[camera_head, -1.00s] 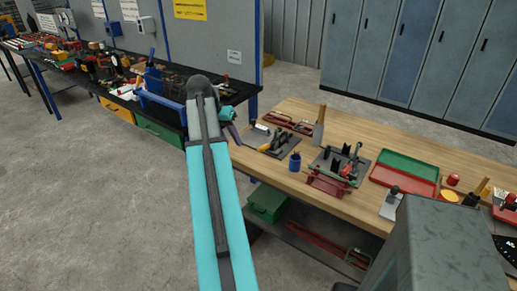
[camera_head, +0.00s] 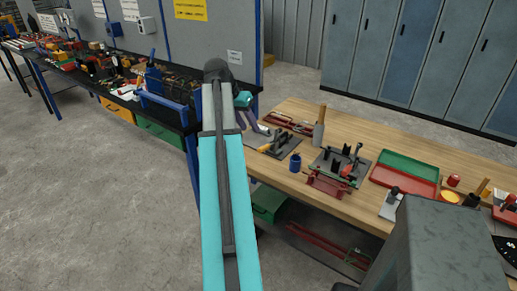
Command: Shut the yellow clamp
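On the wooden workbench, a small dark plate (camera_head: 284,149) carries a clamp-like fixture with a yellow handle (camera_head: 265,148), which looks like the yellow clamp. Its handle lies low towards the left; the picture is too small to tell whether the clamp is open or shut. My arm reaches up the middle of the view. My gripper (camera_head: 262,128) is at the bench's left end, just above and left of the yellow handle. It seems apart from the handle, but the depth is unclear. Its fingers are small and partly hidden, so their opening does not show.
Right of it stand a blue cup (camera_head: 295,162), a dark plate with a red-handled clamp (camera_head: 347,171), a red stand (camera_head: 328,184) and a red-and-green tray (camera_head: 405,172). A wooden-handled tool (camera_head: 319,130) stands behind. A cluttered black bench (camera_head: 180,110) is at the left.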

